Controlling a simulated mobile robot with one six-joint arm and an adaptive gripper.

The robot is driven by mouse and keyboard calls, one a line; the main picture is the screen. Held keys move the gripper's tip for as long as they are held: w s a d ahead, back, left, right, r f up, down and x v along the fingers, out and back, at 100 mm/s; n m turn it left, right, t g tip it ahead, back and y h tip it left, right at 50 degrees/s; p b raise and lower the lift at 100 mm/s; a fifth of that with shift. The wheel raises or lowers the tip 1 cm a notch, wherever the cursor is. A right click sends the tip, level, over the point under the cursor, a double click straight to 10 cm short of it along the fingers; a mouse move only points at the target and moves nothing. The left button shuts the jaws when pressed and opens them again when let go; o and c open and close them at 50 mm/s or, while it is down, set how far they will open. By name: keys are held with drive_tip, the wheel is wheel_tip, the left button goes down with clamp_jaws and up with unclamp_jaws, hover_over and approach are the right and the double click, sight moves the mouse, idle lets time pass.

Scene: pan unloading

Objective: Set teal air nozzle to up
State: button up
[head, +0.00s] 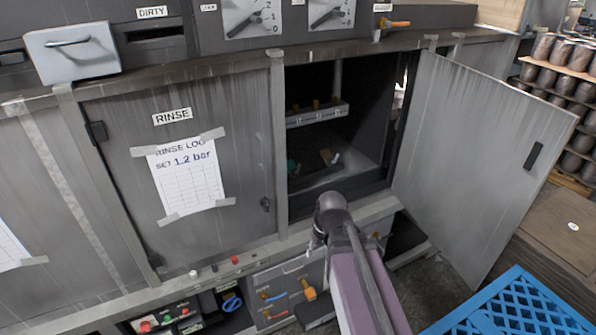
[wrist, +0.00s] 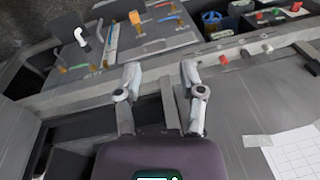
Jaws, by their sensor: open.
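A small teal piece (head: 291,167), which looks like the teal air nozzle, sits low in the dark open compartment in the head view. It is too small and shadowed there to tell which way it points. I cannot make it out in the wrist view. My gripper (wrist: 159,78) is open and empty in the wrist view, its two fingers apart in front of the frame ledge. In the head view my arm reaches up to the compartment's lower edge and hides the gripper.
The open cabinet door (head: 478,165) stands out at the right. The shut RINSE door (head: 235,130) is left of the opening. An inner shelf (head: 318,116) carries several orange-brown fittings. A lower panel has an orange handle (head: 308,288). A blue crate (head: 515,310) stands front right.

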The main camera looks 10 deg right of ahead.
drive_tip(key=w+a+f+n+t+y+b, duration=0.2)
drive_tip(key=w+f+n+y+b, duration=0.15)
drive_tip(key=w, duration=0.45)
drive_tip(key=n+t+y+b, duration=0.2)
drive_tip(key=t+y+b, duration=0.1)
drive_tip(key=t+b, duration=1.1)
approach(299, 167)
drive_tip(key=shift+s+d+r+g+b, duration=0.1)
drive_tip(key=shift+s+d+g+b, duration=0.35)
drive_tip(key=shift+s+d, duration=0.75)
drive_tip(key=shift+w+a, duration=0.1)
drive_tip(key=shift+w, duration=0.05)
drive_tip(key=x, duration=1.3)
drive_tip(key=shift+w+a, duration=0.2)
drive_tip(key=shift+a, duration=0.1)
drive_tip(key=shift+c, duration=0.2)
clamp_jaws()
